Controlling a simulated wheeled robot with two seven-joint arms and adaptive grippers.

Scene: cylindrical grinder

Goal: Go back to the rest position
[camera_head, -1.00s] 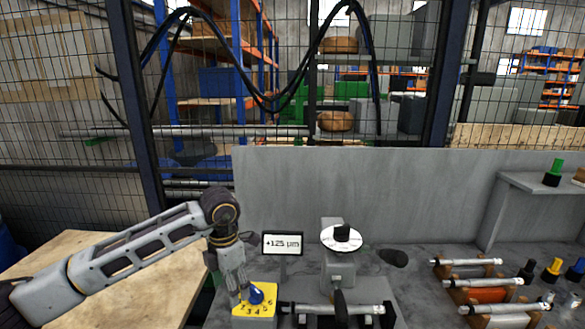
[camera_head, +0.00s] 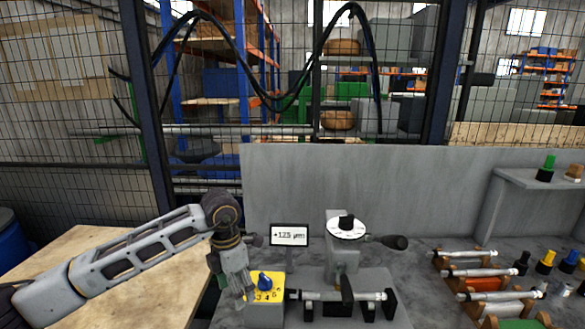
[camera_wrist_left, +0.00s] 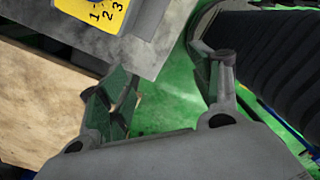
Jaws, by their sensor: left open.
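My left gripper (camera_head: 238,283) is just left of the yellow dial plate with its blue knob (camera_head: 265,281), apart from the knob. In the left wrist view its two fingers (camera_wrist_left: 165,85) are spread with nothing between them, over a green floor. The yellow dial plate (camera_wrist_left: 95,12) shows at the top of that view, with the numbers 1, 2, 3 visible. My right gripper is not in view.
The display (camera_head: 289,235) reads +125 µm. A cylindrical part (camera_head: 340,296) lies in the grinder. Several shafts rest on wooden stands (camera_head: 470,258) at the right. A wooden table (camera_head: 100,265) is under my left arm. A grey panel (camera_head: 360,185) stands behind.

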